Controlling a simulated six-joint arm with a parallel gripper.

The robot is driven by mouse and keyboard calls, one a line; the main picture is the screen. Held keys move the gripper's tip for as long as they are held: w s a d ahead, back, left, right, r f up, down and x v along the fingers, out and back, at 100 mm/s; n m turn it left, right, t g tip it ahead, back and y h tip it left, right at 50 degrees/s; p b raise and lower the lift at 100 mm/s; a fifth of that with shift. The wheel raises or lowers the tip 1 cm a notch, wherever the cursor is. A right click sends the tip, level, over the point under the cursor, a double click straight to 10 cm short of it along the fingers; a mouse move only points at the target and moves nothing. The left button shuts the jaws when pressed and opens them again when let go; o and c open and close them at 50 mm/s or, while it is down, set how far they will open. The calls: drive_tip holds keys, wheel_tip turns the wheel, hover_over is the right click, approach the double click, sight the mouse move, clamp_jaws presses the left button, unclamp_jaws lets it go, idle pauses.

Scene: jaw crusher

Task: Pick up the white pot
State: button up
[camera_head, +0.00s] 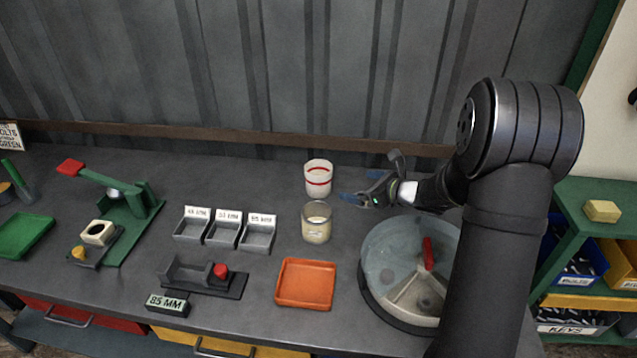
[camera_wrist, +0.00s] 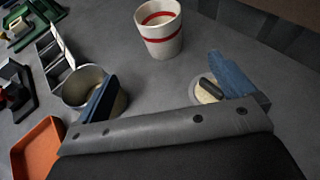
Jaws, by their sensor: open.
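The white pot (camera_head: 318,180), a white cup with red bands, stands upright near the back of the bench. In the wrist view the white pot (camera_wrist: 160,48) is at top centre, beyond the fingertips. My gripper (camera_head: 362,187) is to the right of the pot, apart from it, with its blue fingers spread and pointing left. In the wrist view my gripper (camera_wrist: 168,88) shows bare bench between its fingers, and nothing is held.
A beaker with cream contents (camera_head: 316,228) stands just in front of the pot; the left finger overlaps it in the wrist view. An orange tray (camera_head: 305,284), labelled grey bins (camera_head: 224,236) and a round sectored dish (camera_head: 395,255) surround it. A corrugated wall is behind.

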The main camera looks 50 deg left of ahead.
sight(328, 181)
drive_tip(key=x, duration=1.7)
drive_tip(key=shift+f, duration=0.2)
drive_tip(key=shift+w, duration=0.1)
drive_tip(key=c, duration=1.2)
drive_tip(key=shift+r, duration=0.1)
